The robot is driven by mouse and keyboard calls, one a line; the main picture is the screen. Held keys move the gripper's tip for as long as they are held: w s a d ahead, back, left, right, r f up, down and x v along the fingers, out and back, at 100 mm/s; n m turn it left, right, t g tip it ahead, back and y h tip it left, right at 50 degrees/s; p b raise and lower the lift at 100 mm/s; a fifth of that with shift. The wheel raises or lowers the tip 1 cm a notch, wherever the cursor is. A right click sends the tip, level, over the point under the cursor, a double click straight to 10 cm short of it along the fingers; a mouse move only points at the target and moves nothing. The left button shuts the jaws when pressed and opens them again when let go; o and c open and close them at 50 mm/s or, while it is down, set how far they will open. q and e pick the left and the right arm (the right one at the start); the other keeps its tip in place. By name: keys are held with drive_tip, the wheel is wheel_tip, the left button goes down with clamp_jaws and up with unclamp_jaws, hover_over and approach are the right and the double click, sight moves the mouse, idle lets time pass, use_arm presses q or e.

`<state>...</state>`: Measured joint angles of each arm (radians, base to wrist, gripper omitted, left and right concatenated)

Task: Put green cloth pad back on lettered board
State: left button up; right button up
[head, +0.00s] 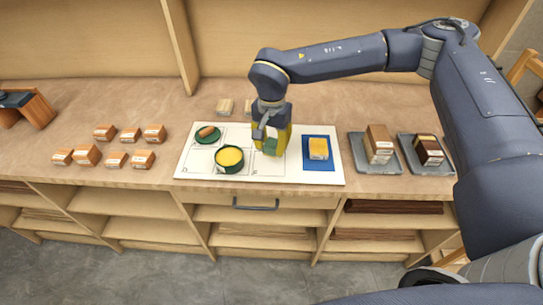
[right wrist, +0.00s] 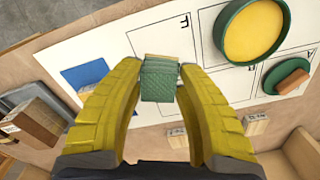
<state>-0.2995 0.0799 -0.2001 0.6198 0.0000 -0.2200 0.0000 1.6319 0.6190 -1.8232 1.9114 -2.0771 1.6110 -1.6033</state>
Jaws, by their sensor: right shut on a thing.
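The green cloth pad (right wrist: 158,82) is between the yellow fingers of my right gripper (right wrist: 160,90), which is shut on it. In the head view the pad (head: 270,146) shows just below the right gripper (head: 272,140), over the white lettered board (head: 192,172). I cannot tell whether the pad touches the board. The board has outlined, lettered areas; a round green dish with yellow content (head: 229,158), a green plate with a brown block (head: 207,133) and a blue mat with a yellow block (head: 318,148) are on it. My left gripper is not in view.
Several small orange-brown blocks (head: 104,132) lie on the bench to the left. Two grey trays with stacked blocks (head: 379,144) (head: 429,149) stand right of the board. Two pale blocks (head: 225,105) sit behind it. Open shelves lie below the bench edge.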

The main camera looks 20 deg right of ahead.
sight(271, 165)
drive_tip(key=shift+f, duration=2.65)
drive_tip(key=shift+f, duration=0.15)
drive_tip(key=o, duration=1.1)
wheel_tip(271, 165, up, 12)
drive_tip(key=shift+r, duration=0.2)
